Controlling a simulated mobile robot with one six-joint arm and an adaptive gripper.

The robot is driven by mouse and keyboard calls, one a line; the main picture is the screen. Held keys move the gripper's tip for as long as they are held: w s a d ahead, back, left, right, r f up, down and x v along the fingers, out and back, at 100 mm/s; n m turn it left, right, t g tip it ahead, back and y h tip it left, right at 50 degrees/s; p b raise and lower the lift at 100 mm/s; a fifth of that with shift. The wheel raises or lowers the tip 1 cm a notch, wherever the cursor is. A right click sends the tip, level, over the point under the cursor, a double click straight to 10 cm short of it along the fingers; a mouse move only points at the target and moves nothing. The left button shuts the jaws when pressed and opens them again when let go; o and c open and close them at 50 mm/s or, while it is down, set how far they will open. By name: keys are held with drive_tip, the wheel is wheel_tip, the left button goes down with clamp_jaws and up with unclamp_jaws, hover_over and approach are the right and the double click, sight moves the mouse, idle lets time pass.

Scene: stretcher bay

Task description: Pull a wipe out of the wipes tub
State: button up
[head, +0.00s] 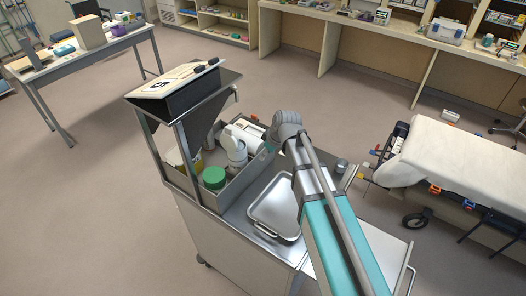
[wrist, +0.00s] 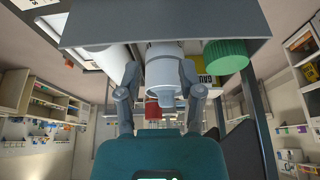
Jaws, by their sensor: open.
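A white, round tub with a printed label, which I take to be the wipes tub (head: 237,152), stands in the grey bin on top of the steel cart. The wrist view appears upside down; there the tub (wrist: 165,70) shows between my fingers, with a small pale nub (wrist: 167,101) on its lid end, perhaps a wipe tip. My gripper (wrist: 162,80) is open, one finger on each side of the tub; I cannot tell whether they touch it. In the head view my gripper (head: 263,150) is at the tub's right, partly hidden by my wrist.
A green-lidded jar (head: 213,178) stands close in front of the tub. A white roll-like item (head: 246,131) lies behind it, and a yellow box (head: 174,157) is at the left. A steel tray (head: 273,207) lies outside the bin. A raised shelf (head: 222,82) overhangs the bin's left side.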

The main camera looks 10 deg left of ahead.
sight(238, 141)
drive_tip(key=shift+a, duration=0.3)
drive_tip(key=w+a, duration=0.1)
drive_tip(key=a, duration=0.2)
drive_tip(key=w+a, duration=0.2)
drive_tip(key=a, duration=0.2)
drive_tip(key=w+a, duration=0.1)
drive_tip(key=a, duration=0.3)
drive_tip(key=shift+w+a+f, duration=0.1)
drive_tip(key=shift+w+a, duration=0.05)
drive_tip(key=shift+w, duration=0.2)
drive_tip(key=shift+f+b, duration=0.45)
drive_tip(key=shift+b, duration=0.1)
clamp_jaws()
